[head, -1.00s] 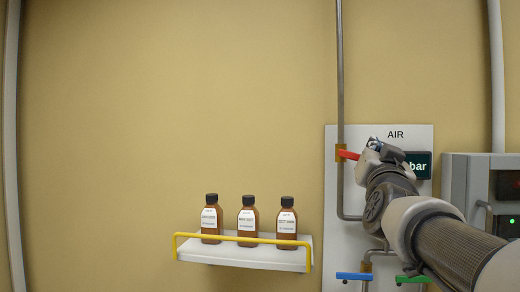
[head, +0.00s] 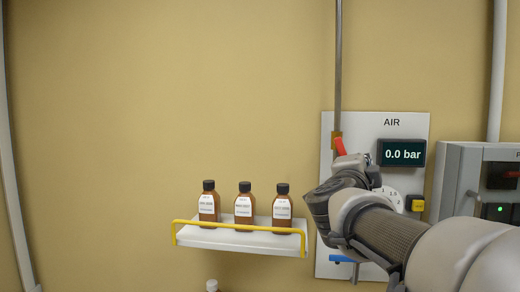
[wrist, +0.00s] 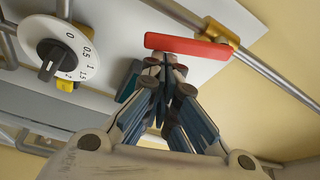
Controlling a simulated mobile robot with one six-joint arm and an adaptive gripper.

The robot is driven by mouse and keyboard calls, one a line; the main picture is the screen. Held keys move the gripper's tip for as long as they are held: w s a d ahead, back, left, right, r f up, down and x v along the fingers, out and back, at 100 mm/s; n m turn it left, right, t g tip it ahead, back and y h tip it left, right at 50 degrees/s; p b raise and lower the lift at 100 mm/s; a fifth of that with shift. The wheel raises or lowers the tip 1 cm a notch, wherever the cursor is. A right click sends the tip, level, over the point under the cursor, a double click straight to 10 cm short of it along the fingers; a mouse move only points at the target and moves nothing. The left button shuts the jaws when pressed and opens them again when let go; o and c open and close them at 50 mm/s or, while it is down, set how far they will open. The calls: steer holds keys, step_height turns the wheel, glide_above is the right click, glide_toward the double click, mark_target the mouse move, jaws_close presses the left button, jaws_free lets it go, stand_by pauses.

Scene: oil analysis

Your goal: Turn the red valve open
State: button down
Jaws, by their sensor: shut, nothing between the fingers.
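The red valve handle (head: 340,146) sits on a brass body (head: 336,140) on the vertical pipe at the AIR panel. It points down and slightly right, oblique to the pipe. In the wrist view the red handle (wrist: 187,46) and the brass body (wrist: 222,34) show clearly. My gripper (wrist: 166,66) is shut and empty, its fingertips close below the handle; whether they touch it I cannot tell. In the head view my wrist hides the fingertips and the pipe below the handle. The panel display (head: 403,153) reads 0.0 bar.
A dial with a black knob (wrist: 49,62) is beside the gripper on the panel (head: 365,125). A blue handle (head: 342,259) is below. A shelf (head: 240,240) with a yellow rail (head: 215,226) carries three brown bottles (head: 245,208). A grey box (head: 460,190) stands right.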

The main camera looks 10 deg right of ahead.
steer(key=shift+w+a+f+m+g+y+p, duration=0.15)
steer(key=shift+a+f+m+g+p, duration=0.2)
steer(key=shift+m, duration=0.5)
steer(key=shift+w+a+f+m+g+y+p, duration=0.1)
steer(key=shift+a+f+m+g+y+p, duration=0.1)
steer(key=shift+a+m+p, duration=0.45)
steer(key=shift+d+m, duration=0.15)
steer(key=shift+m, duration=0.15)
steer(key=shift+d, duration=0.1)
